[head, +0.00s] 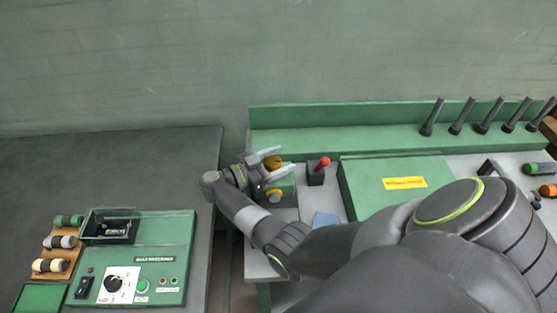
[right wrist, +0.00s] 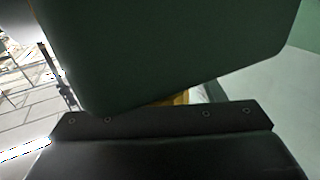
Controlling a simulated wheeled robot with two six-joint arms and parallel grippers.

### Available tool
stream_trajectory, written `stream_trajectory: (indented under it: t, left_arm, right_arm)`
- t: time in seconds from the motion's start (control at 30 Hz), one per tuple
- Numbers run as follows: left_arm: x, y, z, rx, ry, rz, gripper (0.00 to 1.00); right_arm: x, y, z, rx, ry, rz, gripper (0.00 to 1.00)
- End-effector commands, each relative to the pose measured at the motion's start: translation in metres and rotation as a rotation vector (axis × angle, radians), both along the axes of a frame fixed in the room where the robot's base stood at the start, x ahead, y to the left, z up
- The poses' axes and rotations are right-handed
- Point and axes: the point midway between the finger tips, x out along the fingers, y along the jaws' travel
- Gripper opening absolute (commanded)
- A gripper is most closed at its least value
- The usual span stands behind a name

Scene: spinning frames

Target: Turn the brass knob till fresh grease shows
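A rounded brass knob (head: 273,161) shows in the head view near the left end of the green bench, between the two pale fingers of my right gripper (head: 279,163). The fingers stand apart, with the knob in the gap, and I see no clear grip on it. Just below is a small green block (head: 286,187) with a yellow round part (head: 274,195) on its front. In the right wrist view a dark green block (right wrist: 165,45) fills the middle, and a small yellow piece (right wrist: 180,98) peeks from under it. No grease can be made out. My left gripper is not in view.
A red-topped lever (head: 322,163) stands close right of the gripper. A green cover with a yellow label (head: 405,183) lies further right, with several dark spindles (head: 433,117) behind. A control panel (head: 150,250) sits on the dark table at left. My right arm hides the front right.

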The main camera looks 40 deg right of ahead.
Motion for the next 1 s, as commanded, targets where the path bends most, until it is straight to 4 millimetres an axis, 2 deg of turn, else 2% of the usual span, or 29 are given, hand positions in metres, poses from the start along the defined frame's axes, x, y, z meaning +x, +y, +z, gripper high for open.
stream_trajectory:
  t: [0.37, 0.47, 0.8, 1.0]
  left_arm:
    - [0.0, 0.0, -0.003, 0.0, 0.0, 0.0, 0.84]
    - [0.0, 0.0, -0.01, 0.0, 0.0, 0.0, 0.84]
    - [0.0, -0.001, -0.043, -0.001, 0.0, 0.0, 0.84]
    - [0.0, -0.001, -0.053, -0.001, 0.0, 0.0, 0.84]
  right_arm:
    - [0.001, 0.006, -0.001, 0.001, -0.001, 0.002, 0.65]
    - [0.003, 0.019, -0.003, 0.002, -0.001, 0.002, 0.65]
    - [0.011, 0.089, -0.005, 0.003, 0.0, 0.003, 0.65]
    - [0.014, 0.114, -0.002, 0.001, -0.001, 0.001, 0.65]
